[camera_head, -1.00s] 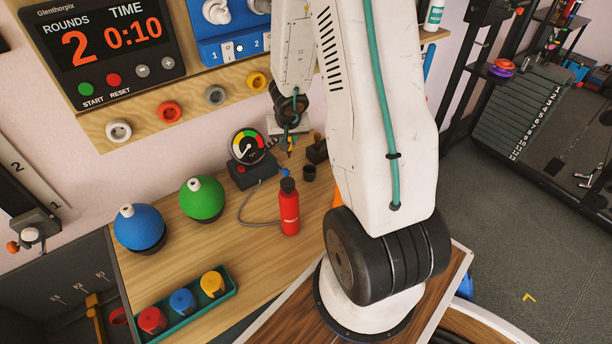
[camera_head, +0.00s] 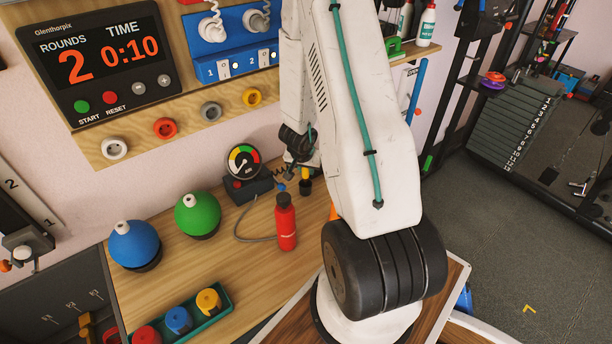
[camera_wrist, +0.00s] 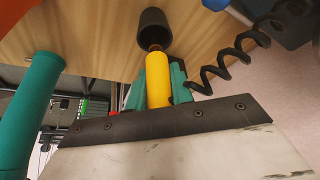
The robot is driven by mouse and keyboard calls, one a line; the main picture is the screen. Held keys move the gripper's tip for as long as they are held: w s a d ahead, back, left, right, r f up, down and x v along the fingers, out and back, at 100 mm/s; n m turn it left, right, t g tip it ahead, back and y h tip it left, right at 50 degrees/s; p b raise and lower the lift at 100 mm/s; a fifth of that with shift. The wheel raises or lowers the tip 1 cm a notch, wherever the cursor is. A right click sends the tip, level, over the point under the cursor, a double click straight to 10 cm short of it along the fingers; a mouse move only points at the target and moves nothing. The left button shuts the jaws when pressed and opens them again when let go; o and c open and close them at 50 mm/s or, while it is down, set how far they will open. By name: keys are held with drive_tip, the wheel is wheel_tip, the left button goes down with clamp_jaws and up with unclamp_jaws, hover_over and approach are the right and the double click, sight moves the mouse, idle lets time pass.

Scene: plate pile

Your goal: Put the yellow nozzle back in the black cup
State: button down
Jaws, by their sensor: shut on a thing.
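The yellow nozzle (camera_wrist: 158,80) is between the green fingers of my gripper (camera_wrist: 157,90) in the wrist view. Its dark tip points at the mouth of the black cup (camera_wrist: 154,22). The tip overlaps the cup's near rim in this view; I cannot tell whether it is inside or just short of it. In the head view the nozzle (camera_head: 305,173) shows as a small yellow patch directly above the black cup (camera_head: 305,188), which stands on the wooden bench. My gripper (camera_head: 300,168) is partly hidden there by its own wrist and by small parts around it.
A gauge (camera_head: 244,162) on a dark box stands just left of the cup, with a coiled black cable (camera_wrist: 235,58) close to my gripper. A red bottle (camera_head: 285,222) stands in front. Blue (camera_head: 134,243) and green (camera_head: 197,214) balls sit further left. The bench between them is clear.

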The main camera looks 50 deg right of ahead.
sight(307, 177)
drive_tip(key=shift+f, duration=1.55)
drive_tip(key=shift+f, duration=0.2)
drive_tip(key=c, duration=1.2)
unclamp_jaws()
drive_tip(key=shift+a+f, duration=0.1)
drive_tip(key=shift+a, duration=0.05)
drive_tip(key=shift+c, duration=0.2)
drive_tip(key=shift+s, duration=0.1)
drive_tip(key=shift+s, duration=0.15)
